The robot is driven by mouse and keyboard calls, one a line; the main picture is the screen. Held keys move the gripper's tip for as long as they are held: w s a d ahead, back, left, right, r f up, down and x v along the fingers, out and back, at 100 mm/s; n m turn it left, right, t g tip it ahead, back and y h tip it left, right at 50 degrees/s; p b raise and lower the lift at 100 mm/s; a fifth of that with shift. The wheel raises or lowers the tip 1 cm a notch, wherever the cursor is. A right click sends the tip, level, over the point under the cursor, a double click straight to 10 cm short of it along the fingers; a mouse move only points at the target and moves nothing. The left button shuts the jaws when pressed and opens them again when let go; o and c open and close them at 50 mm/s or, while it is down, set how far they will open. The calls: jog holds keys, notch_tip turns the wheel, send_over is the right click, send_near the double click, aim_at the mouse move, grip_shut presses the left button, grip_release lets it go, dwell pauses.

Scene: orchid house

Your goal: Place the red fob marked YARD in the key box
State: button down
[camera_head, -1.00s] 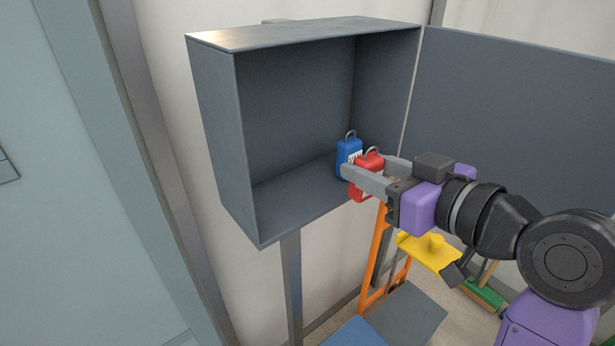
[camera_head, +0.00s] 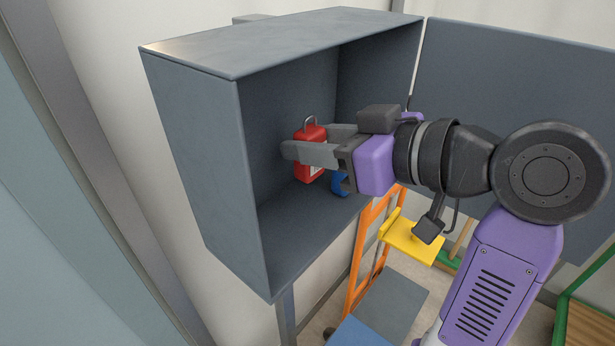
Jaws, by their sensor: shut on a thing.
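The red fob (camera_head: 309,136) has a metal ring on top and a pale label, whose lettering I cannot read. My gripper (camera_head: 309,152) is shut on it and holds it upright inside the open grey key box (camera_head: 196,160). The fob appears a little above the box floor; I cannot tell whether it touches. A blue fob (camera_head: 339,184) stands on the box floor to the right, mostly hidden behind my gripper.
The box door (camera_head: 510,110) stands open on the right. The left part of the box floor (camera_head: 283,235) is bare. Below are an orange trolley frame (camera_head: 355,265), a yellow object (camera_head: 410,238) and a grey platform (camera_head: 396,300).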

aim_at(318, 178)
jog(key=shift+f, duration=2.95)
jog(key=shift+f, duration=0.15)
jog(key=c, duration=1.2)
grip_release()
jog(key=shift+o, duration=0.2)
jog(key=shift+r+p, duration=0.2)
jog(key=shift+p, duration=0.1)
jog(key=b+v, duration=0.2)
jog(key=v, duration=1)
